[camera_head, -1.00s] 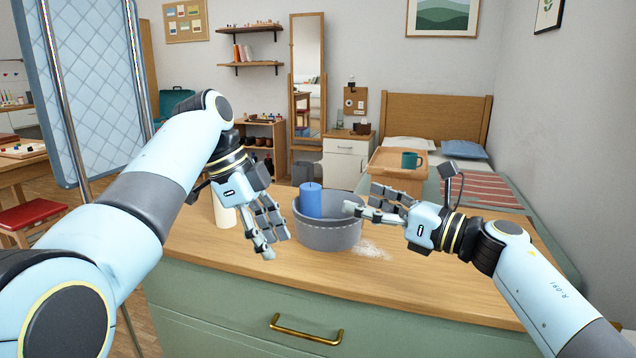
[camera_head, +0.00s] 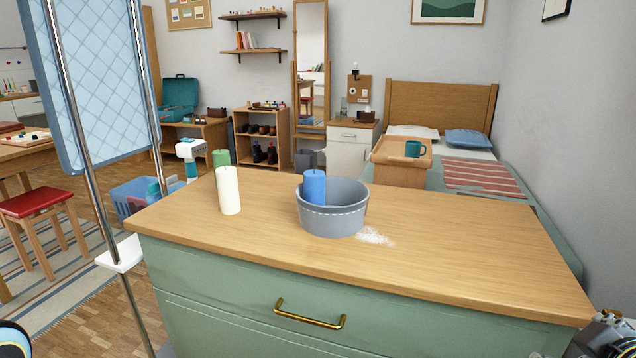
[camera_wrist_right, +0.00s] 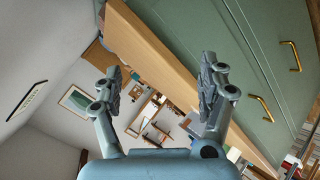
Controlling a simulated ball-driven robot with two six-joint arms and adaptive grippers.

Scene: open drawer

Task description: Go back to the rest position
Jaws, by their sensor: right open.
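My right gripper (camera_wrist_right: 160,76) is open and empty in the right wrist view, its two grey fingers apart. In the head view only a cropped part of my right arm shows at the bottom right corner. My left gripper is out of view; only a piece of my left arm shows at the bottom left edge. The green dresser (camera_head: 230,290) with its wooden top stands in front of me, and its drawer front looks shut.
On the dresser top are a grey bowl (camera_head: 334,222) with a blue candle (camera_head: 314,187) in it, a white candle (camera_head: 228,191), a green candle (camera_head: 221,158) and spilled white powder (camera_head: 374,237).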

